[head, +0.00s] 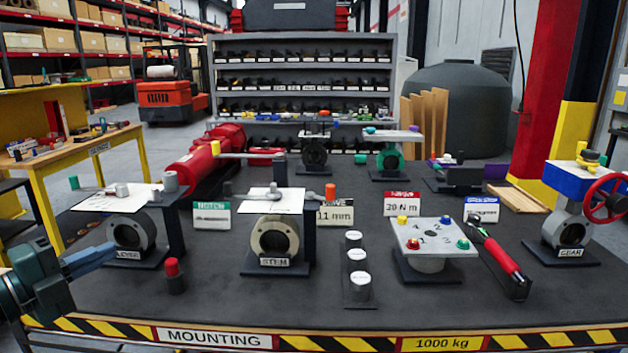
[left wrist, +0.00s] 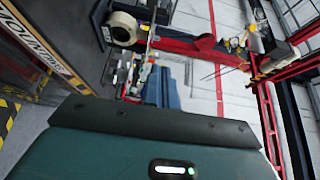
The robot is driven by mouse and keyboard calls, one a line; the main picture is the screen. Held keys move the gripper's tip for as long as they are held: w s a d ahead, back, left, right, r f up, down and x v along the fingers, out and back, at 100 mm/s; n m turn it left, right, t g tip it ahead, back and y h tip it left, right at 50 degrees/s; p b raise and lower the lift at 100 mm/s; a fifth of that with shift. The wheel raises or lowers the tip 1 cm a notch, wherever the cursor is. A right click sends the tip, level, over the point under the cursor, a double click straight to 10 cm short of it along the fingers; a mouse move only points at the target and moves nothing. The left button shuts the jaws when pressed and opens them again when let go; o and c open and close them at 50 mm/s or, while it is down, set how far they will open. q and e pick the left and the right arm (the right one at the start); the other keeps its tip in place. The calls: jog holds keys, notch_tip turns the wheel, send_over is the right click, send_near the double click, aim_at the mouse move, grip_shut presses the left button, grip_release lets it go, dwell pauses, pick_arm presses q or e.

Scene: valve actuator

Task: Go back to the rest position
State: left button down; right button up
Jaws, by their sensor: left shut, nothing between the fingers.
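My left gripper (head: 98,256) comes in at the left edge of the head view, a dark teal body with blue fingers pointing right. The fingers are shut and empty. They sit just left of the valve labelled LEVER (head: 131,233), and I cannot tell whether they touch it. My right gripper is in neither view.
The dark mounting table (head: 215,300) holds the STEM valve (head: 275,240), a red-topped peg (head: 173,275), a numbered plate (head: 433,238), a red-handled tool (head: 500,258) and the GEAR valve (head: 572,225). A yellow workbench (head: 85,155) stands at left. The left wrist view shows open floor (left wrist: 195,80).

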pick_arm(q)
jog(key=s+d+f+n+y+p, duration=0.1)
jog(key=s+f+n+y, duration=0.15)
jog(key=f+n, duration=0.4)
jog(key=s+d+f+n+g+y+p, duration=0.1)
jog(key=s+f+n+y, duration=0.15)
jog(key=f, duration=0.65)
jog(key=s+d+f+n+y+p, duration=0.1)
jog(key=s+f+n+y, duration=0.1)
jog(key=s+f+n, duration=0.45)
jog(key=s+d+f+n+g, duration=0.1)
jog(key=d+f, duration=0.2)
jog(key=d, duration=0.4)
jog(key=s+d+f+n+g+h, duration=0.1)
jog(key=s+d+f+n+g, duration=0.1)
jog(key=d, duration=0.5)
jog(key=s+d+f+n+g+h+p, duration=0.1)
jog(key=s+d+f+n, duration=0.1)
jog(key=d+f, duration=0.2)
jog(key=d, duration=0.3)
jog(key=shift+d+f, duration=0.2)
jog(key=shift+f, duration=0.2)
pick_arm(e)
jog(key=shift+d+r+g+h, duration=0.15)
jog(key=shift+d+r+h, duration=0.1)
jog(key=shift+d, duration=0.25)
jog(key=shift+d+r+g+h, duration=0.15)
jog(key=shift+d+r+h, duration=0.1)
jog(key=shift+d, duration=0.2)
